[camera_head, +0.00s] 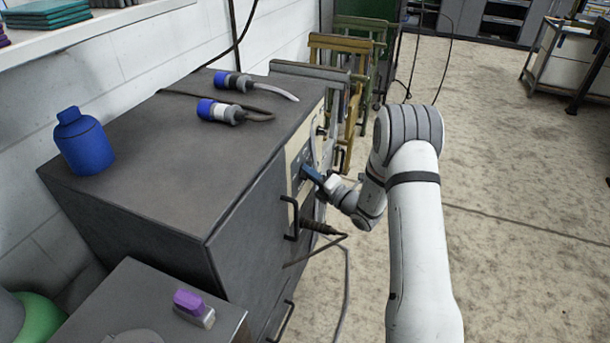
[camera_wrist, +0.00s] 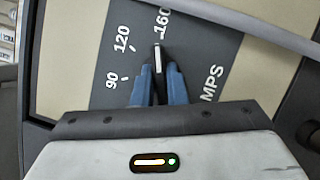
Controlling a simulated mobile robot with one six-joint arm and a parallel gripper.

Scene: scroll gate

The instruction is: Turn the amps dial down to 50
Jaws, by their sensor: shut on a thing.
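The amps dial (camera_wrist: 157,58) shows in the wrist view as a dark knob with a white pointer line. The pointer is directed up in the picture, close to the 160 mark on the dark grey scale (camera_wrist: 205,55). Marks for 120 and 90 lie to its left, and part of the word AMPS shows at the right. My gripper (camera_wrist: 158,75) has its two blue fingers shut on the dial, hiding most of it. In the head view my gripper (camera_head: 312,175) is at the cabinet's front panel (camera_head: 299,160), and the dial is hidden there.
The dark cabinet (camera_head: 150,140) carries a blue bottle (camera_head: 85,143) and two blue-ended plugs (camera_head: 220,111) with cables. Black handles (camera_head: 290,218) and a black cable connector (camera_head: 318,227) stick out below.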

